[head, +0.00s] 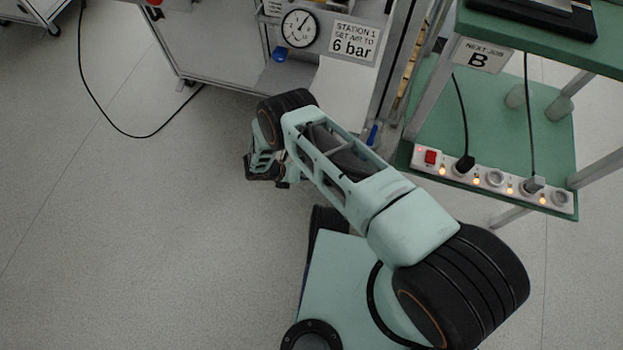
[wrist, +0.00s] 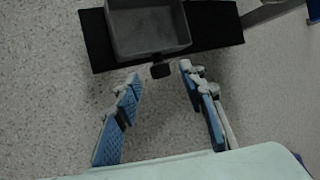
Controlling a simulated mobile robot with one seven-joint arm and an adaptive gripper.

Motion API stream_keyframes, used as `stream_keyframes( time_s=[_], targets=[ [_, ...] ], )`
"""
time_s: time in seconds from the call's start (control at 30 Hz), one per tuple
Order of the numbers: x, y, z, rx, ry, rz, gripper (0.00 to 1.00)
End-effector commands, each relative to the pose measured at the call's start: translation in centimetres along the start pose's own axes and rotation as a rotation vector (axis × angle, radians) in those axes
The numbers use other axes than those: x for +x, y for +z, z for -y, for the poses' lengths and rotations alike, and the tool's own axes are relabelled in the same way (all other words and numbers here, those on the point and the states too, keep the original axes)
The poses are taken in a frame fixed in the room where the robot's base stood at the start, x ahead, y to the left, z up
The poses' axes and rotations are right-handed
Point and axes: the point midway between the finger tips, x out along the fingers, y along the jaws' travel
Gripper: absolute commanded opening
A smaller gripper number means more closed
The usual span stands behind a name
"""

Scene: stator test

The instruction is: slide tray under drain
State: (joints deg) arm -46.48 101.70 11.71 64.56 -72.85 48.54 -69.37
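A grey open box-shaped tray (wrist: 150,47) shows at the top of the wrist view, cut off by the top edge. Its visible inside looks empty. A small black tab (wrist: 161,71) stands out from its near side. My gripper (wrist: 160,76) is open, its two blue-padded fingers apart, one on each side of the tab. I cannot tell whether either finger touches it. In the head view my arm reaches down beside the station frame, and the tray cannot be made out. The drain cannot be made out in either view.
A flat black strip (wrist: 215,24) lies under or behind the tray. The station (head: 330,70) with a gauge (head: 300,28) and a "6 bar" sign stands ahead. A green shelf cart (head: 545,125) with a power strip (head: 490,180) is right. A black cable (head: 125,135) crosses otherwise open floor left.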

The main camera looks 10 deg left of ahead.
Motion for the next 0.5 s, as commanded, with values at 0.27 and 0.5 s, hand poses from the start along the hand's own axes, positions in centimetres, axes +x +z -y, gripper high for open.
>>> stream_keyframes(
  time_s=[0.27,0.5],
  targets=[
    [2.5,0.0,0.0,0.001,0.0,0.0,0.37],
    [2.5,0.1,0.0,0.0,0.001,0.0,0.37]
  ],
)
